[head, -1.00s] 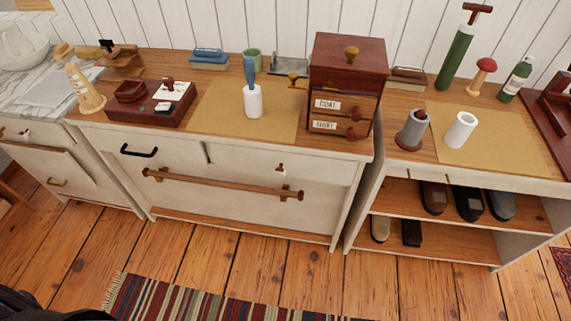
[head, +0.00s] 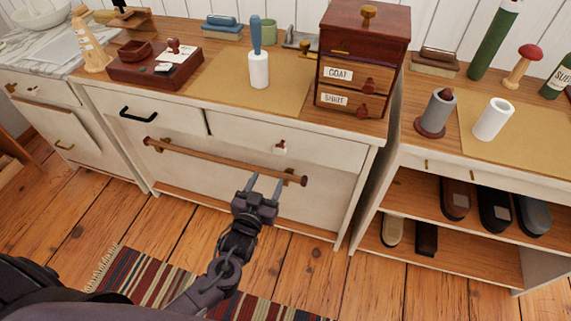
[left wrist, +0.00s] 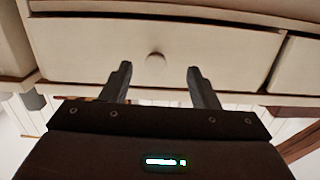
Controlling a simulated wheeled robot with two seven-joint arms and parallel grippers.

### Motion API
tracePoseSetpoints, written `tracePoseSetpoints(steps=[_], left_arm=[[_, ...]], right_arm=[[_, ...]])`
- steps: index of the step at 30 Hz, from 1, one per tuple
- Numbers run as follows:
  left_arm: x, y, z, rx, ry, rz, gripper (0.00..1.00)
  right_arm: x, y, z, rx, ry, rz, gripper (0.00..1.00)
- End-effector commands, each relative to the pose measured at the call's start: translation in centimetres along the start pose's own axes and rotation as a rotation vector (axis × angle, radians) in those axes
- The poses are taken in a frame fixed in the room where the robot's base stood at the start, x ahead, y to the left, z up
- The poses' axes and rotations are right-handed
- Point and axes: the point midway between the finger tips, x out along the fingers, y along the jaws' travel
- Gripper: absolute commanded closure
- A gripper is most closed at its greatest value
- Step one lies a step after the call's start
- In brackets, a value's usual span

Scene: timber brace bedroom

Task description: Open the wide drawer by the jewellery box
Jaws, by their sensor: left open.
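The cabinet front has an upper left drawer (head: 150,118) with a black handle. A wider upper right drawer (head: 325,151) has a small round knob (head: 280,146). Both look shut. A wooden bar (head: 220,162) crosses the panel below. A dark red box (head: 365,30) with small labelled drawers stands above the wider drawer; a low dark red compartment box (head: 155,72) stands further left. My left gripper (head: 264,182) is open and empty, below and in front of the knob. In the left wrist view, the knob (left wrist: 155,58) appears between its fingers (left wrist: 159,68), apart from them. My right gripper is not in view.
The wooden bar stands out from the cabinet near my left gripper. A blue-handled white tool (head: 259,68) stands on the tan mat (head: 215,80). An open shelf unit (head: 410,190) with shoes is at right. A striped rug (head: 140,278) lies on the floor in front.

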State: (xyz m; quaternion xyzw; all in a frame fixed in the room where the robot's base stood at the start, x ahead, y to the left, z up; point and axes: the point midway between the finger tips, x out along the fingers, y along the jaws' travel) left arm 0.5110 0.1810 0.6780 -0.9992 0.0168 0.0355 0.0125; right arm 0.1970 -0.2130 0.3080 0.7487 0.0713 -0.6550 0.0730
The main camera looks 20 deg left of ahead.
Motion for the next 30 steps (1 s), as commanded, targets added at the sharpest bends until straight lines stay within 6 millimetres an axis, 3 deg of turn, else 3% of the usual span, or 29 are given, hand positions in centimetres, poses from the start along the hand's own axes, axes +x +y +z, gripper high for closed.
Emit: tracePoseSetpoints(steps=[3,6,18,30], left_arm=[[0.3,0.3,-2.4,-0.020,0.066,0.001,0.45],[1.1,0.3,-3.0,-0.023,0.077,0.000,0.45],[7.0,0.3,-3.3,-0.022,0.073,0.001,0.45],[8.0,0.3,-3.3,-0.023,0.071,0.001,0.45]], right_arm=[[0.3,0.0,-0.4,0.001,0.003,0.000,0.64],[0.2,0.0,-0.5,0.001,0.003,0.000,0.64],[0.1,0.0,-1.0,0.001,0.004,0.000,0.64],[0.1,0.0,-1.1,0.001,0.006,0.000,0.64]])
